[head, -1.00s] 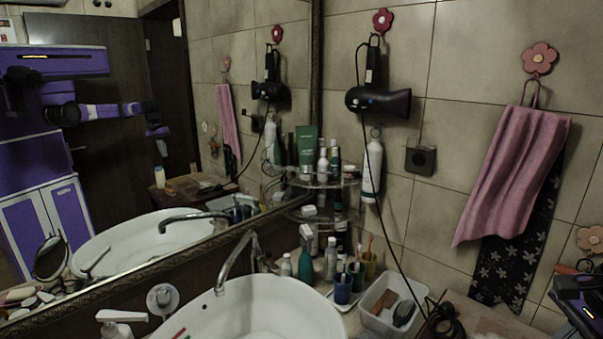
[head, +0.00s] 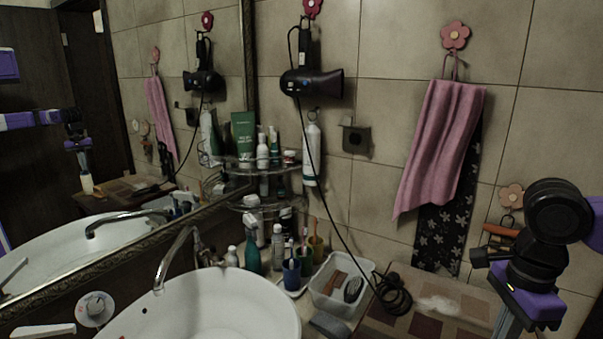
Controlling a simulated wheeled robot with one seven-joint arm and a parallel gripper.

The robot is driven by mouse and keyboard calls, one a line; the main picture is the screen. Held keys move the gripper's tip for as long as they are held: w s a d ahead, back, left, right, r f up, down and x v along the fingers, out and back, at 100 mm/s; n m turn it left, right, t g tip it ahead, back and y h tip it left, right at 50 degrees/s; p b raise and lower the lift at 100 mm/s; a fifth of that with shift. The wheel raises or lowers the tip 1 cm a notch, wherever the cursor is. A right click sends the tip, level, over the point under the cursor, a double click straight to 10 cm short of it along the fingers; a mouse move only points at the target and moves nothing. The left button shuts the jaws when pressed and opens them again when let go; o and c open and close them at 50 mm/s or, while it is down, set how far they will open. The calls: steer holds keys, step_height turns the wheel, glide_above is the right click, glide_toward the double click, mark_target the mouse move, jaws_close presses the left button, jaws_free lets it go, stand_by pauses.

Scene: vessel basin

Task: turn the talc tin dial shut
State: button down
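I cannot surely pick out the talc tin or its dial. In the mirror, a small pale upright container (head: 87,183) shows directly below the reflection of my gripper; it may be the tin, but its dial is too small to read. My gripper (head: 508,326) points down at the lower right, over the right part of the counter. Its fingertips are cut off by the bottom edge, so its opening and anything between the fingers are hidden. In the mirror its tip looks close to the container's top; contact cannot be told.
A white basin (head: 205,310) with a tap (head: 175,258) lies at lower left. A white tray (head: 340,284), a coiled black cord (head: 392,295) and a patterned counter surface (head: 455,318) are left of my gripper. A pink towel (head: 440,145) hangs behind.

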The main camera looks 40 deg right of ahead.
step_height(320, 180, down, 2)
steer(key=shift+f+b, duration=0.1)
steer(key=shift+b, duration=0.25)
steer(key=shift+s+d, duration=0.3)
steer(key=shift+s, duration=0.25)
stand_by(0.9)
steer(key=shift+s+a+p, duration=0.35)
steer(key=shift+a+p, duration=0.1)
steer(key=shift+p, duration=1.25)
steer(key=shift+s+a+p, duration=0.15)
steer(key=shift+s+p, duration=0.2)
steer(key=shift+p, duration=0.45)
steer(key=shift+a, duration=0.1)
step_height(320, 180, up, 6)
steer(key=p, duration=0.3)
steer(key=shift+a+p, duration=0.25)
steer(key=shift+p, duration=0.1)
